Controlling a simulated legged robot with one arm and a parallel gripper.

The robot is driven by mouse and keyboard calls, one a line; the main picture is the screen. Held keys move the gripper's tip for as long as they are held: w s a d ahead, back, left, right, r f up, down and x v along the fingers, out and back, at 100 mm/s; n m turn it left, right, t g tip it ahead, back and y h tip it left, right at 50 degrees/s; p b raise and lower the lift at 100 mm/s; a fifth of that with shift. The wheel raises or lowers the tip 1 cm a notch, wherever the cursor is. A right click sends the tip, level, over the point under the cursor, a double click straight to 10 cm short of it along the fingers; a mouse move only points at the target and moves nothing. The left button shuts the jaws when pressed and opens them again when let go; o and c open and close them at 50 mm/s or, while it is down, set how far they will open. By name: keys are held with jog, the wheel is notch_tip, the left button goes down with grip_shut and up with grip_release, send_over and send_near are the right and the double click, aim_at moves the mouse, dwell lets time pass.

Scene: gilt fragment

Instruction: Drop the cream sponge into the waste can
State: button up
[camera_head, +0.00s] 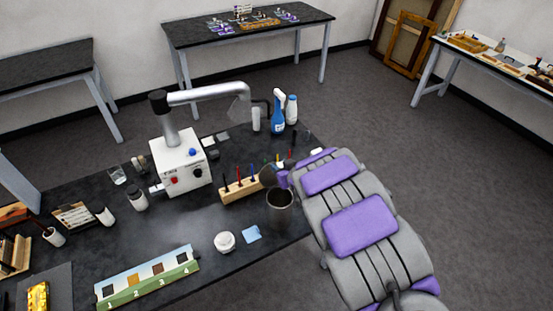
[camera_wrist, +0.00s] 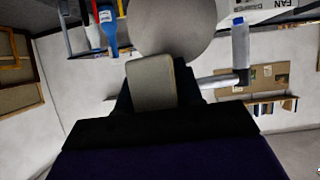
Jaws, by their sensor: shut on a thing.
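The cream sponge (camera_wrist: 152,82) is a pale block with rounded corners in the wrist view. It is held between the dark fingers of my gripper (camera_wrist: 154,98), which is shut on it. In the head view my gripper (camera_head: 281,178) is at the far end of my grey and purple arm, over the bench's right part. A dark, open-topped cylinder (camera_head: 280,204), apparently the waste can, stands on the bench just below and in front of it. A grey-brown rounded shape shows beside the gripper; I cannot tell whether it is the sponge.
A wooden rack (camera_head: 241,190) with coloured tools stands left of the can. A white jar (camera_head: 225,242) and blue cloth (camera_head: 251,234) lie in front. The white fume extractor (camera_head: 183,165), a blue spray bottle (camera_head: 277,116) and a white bottle (camera_head: 291,110) stand behind.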

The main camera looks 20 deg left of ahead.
jog(key=shift+s+r, duration=0.15)
jog(key=shift+s, duration=0.1)
jog(key=shift+s+d, duration=0.1)
jog(key=shift+d, duration=0.75)
jog(key=shift+d+f+b, duration=0.25)
jog(key=shift+f+b, duration=0.15)
jog(key=shift+b, duration=0.1)
jog(key=f+b, duration=0.2)
jog(key=f, duration=0.1)
jog(key=f+b, duration=0.2)
jog(key=shift+a, duration=0.4)
jog(key=o, duration=0.9)
jog(key=shift+r, duration=0.15)
jog(key=shift+o, duration=1.3)
jog(key=shift+a, duration=0.4)
jog(key=shift+a+f, duration=0.3)
jog(key=shift+a, duration=0.15)
jog(key=v, duration=1.7)
jog(key=shift+d+r, duration=0.15)
jog(key=shift+d, duration=0.15)
